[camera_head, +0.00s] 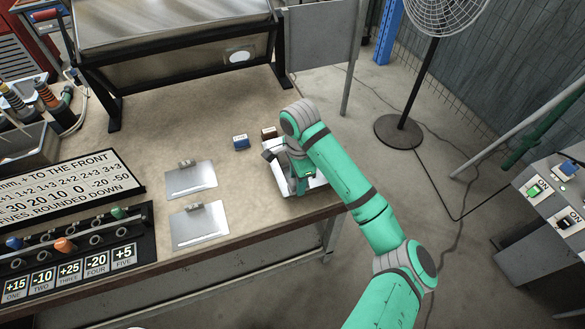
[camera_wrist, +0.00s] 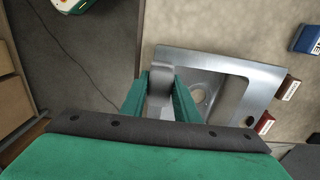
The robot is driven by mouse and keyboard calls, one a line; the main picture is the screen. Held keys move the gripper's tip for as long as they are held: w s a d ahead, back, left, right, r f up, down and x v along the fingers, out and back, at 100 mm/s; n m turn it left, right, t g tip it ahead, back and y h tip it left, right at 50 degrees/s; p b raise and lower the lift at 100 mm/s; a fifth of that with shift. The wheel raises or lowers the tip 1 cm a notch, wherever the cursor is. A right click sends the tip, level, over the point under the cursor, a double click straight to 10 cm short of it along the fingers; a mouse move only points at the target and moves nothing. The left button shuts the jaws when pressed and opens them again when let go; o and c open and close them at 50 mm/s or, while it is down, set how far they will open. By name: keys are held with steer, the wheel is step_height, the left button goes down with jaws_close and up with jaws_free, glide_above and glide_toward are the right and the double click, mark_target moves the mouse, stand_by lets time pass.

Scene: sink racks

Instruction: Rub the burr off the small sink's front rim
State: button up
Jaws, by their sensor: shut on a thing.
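The small sink (camera_wrist: 232,68) is a grey metal basin with a round drain hole, lying at the table's front right corner. In the head view its pale rim (camera_head: 317,183) shows beside my gripper, which hides most of it. My gripper (camera_wrist: 160,88) has green fingers shut on a grey, rounded piece (camera_wrist: 160,77). The piece overlaps the sink's edge in the wrist view; I cannot tell whether it touches the rim. In the head view my gripper (camera_head: 299,178) is low over the sink. I cannot make out the burr.
A blue block (camera_head: 241,142) and a dark red block (camera_head: 269,132) stand behind the sink. Two metal plates (camera_head: 191,182) (camera_head: 200,228) lie to the left. A sign (camera_head: 70,185) and peg rack (camera_head: 75,245) are further left. A fan (camera_head: 398,130) stands beyond the table.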

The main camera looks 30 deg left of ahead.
steer(key=shift+s+a+r, duration=0.15)
steer(key=shift+s+a, duration=0.05)
steer(key=shift+s, duration=0.05)
steer(key=r, duration=0.3)
steer(key=shift+w+d+r, duration=0.15)
steer(key=shift+d, duration=0.05)
steer(key=shift+a+r, duration=0.1)
steer(key=shift+r, duration=2.25)
